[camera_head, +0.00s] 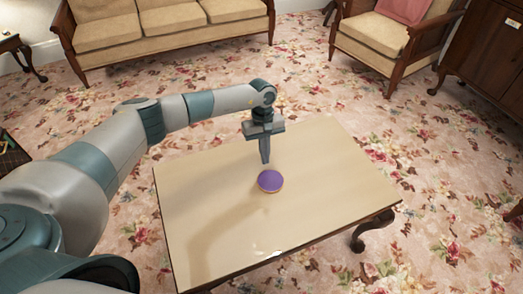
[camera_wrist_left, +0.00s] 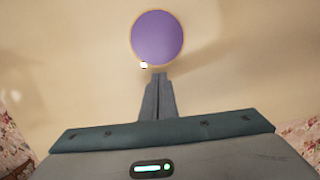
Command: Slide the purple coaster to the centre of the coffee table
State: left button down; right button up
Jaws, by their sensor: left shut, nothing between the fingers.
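The purple coaster (camera_head: 270,181) is a round disc with a light rim. It lies flat near the middle of the coffee table (camera_head: 220,211), which has a pale rectangular top. My left gripper (camera_head: 265,160) is shut and empty, pointing down just behind the coaster as the head view shows it. In the left wrist view the coaster (camera_wrist_left: 158,38) lies just beyond the shut fingertips (camera_wrist_left: 159,76). Whether the fingertips touch the coaster or the table I cannot tell. My right gripper is not in view.
The tabletop around the coaster is otherwise clear. A beige sofa (camera_head: 170,22) stands behind the table, and an armchair (camera_head: 385,32) stands at the back right. A dark wooden cabinet (camera_head: 492,55) is at the right edge. Floral carpet (camera_head: 440,200) surrounds the table.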

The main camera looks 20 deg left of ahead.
pick_arm(q)
jog(key=shift+w+a+b, duration=0.3)
jog(key=shift+w+a, duration=0.95)
jog(key=shift+w, duration=0.15)
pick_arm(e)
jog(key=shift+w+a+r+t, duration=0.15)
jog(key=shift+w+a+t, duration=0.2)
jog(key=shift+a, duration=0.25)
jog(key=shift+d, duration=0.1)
